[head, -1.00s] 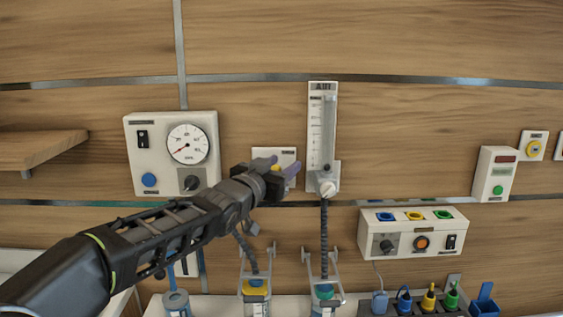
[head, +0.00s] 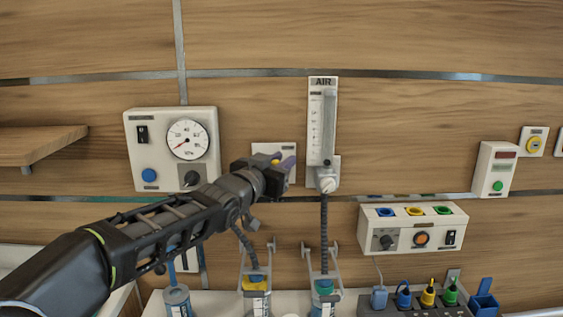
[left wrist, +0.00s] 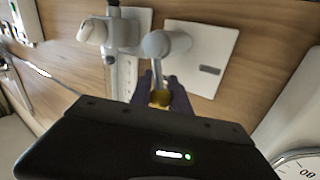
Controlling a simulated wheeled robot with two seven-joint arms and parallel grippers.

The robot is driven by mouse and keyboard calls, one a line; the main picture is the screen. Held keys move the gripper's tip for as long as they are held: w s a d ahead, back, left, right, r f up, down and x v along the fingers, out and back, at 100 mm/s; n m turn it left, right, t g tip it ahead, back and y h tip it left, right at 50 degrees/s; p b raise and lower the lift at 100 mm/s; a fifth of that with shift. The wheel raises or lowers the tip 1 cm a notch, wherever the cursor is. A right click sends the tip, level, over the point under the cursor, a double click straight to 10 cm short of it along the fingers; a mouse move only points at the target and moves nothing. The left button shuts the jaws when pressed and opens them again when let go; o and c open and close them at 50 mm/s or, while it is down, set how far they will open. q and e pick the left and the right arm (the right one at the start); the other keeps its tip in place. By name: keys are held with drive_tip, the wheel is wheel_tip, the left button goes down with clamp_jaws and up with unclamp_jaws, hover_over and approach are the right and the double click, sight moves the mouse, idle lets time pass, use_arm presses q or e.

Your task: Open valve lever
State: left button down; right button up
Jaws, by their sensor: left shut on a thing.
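The valve sits on a small white wall plate (head: 273,149), left of the AIR flowmeter. Its yellow lever (head: 276,157) is mostly hidden by my gripper in the head view. In the left wrist view the yellow lever (left wrist: 160,97) shows between the two purple fingers, below a round white valve body (left wrist: 165,43) on the white plate (left wrist: 212,55). My left gripper (head: 284,162) is shut on the lever; it also shows in the left wrist view (left wrist: 163,90). The lever's exact angle is hard to tell. My right gripper is not in view.
The AIR flowmeter (head: 322,125) with its white knob stands close right of the gripper. A gauge box (head: 155,120) is on the left, above my left arm. A white control box (head: 413,228) is at lower right. Bare wood wall lies above.

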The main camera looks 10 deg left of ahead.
use_arm(q)
drive_tip(key=shift+w+d+m+g, duration=0.1)
drive_tip(key=shift+d+m+g, duration=0.2)
drive_tip(key=shift+m, duration=0.3)
drive_tip(key=shift+w+d+f+m+g+y, duration=0.1)
drive_tip(key=shift+d+m+g+y, duration=0.25)
drive_tip(key=shift+m, duration=0.35)
drive_tip(key=c, duration=1.2)
unclamp_jaws()
drive_tip(key=shift+c, duration=0.2)
